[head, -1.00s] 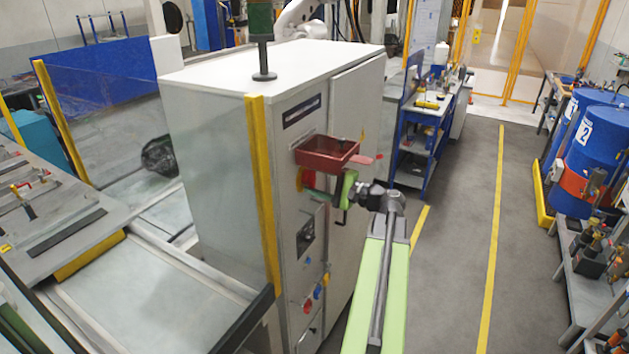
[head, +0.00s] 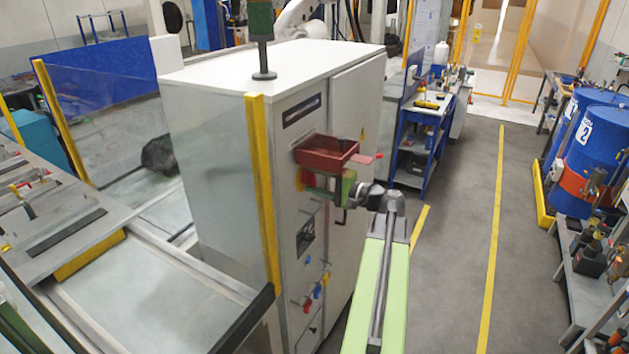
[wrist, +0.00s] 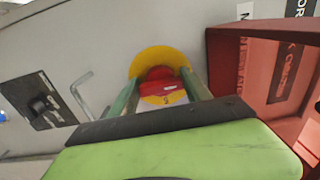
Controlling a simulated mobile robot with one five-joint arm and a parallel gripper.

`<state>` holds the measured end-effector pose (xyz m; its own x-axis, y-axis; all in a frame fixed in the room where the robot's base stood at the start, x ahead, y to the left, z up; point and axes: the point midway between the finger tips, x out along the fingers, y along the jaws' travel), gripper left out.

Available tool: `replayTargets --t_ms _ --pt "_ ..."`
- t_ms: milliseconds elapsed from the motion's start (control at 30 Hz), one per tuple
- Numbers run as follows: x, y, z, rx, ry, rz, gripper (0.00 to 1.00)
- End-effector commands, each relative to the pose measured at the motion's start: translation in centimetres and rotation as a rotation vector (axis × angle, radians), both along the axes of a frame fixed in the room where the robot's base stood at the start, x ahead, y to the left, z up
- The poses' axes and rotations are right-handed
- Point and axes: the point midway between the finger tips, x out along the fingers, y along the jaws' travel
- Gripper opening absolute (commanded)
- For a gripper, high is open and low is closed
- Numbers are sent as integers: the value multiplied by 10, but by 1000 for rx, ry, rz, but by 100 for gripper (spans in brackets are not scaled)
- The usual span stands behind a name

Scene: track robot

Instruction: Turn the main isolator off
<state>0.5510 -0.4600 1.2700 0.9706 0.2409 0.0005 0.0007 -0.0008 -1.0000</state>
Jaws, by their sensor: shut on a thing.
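The main isolator has a red handle on a round yellow plate (wrist: 152,62). It sits on the front of the grey cabinet (head: 215,190), under a red box; in the head view only a bit of its red and yellow (head: 303,178) shows beside my gripper. My gripper (head: 312,182) reaches it from the right. In the wrist view its two green fingers (wrist: 158,92) stand either side of the red handle (wrist: 158,87) and are shut on it. The fingertips partly cover the plate, and the handle's exact angle is hard to tell.
The open red box (head: 327,152) juts from the cabinet just above my gripper. A black switch plate (wrist: 38,102) and a bent metal handle (wrist: 82,90) are left of the isolator in the wrist view. A yellow post (head: 263,190) stands left. The aisle right is clear.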

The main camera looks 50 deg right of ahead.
Motion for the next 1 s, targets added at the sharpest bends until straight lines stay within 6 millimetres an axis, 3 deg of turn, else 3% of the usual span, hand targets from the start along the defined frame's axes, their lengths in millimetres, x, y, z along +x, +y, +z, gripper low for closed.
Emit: replayTargets --t_ms 33,67,100,367,467,1000 --pt "0 0 -1 -1 3 1 16" --pt "0 0 -1 -1 3 1 58" --pt "0 0 -1 -1 3 1 63" --pt "-1 0 -1 1 1 0 63" --pt "-10 -3 0 1 1 -2 63" --pt "-144 -36 0 0 2 -3 63"
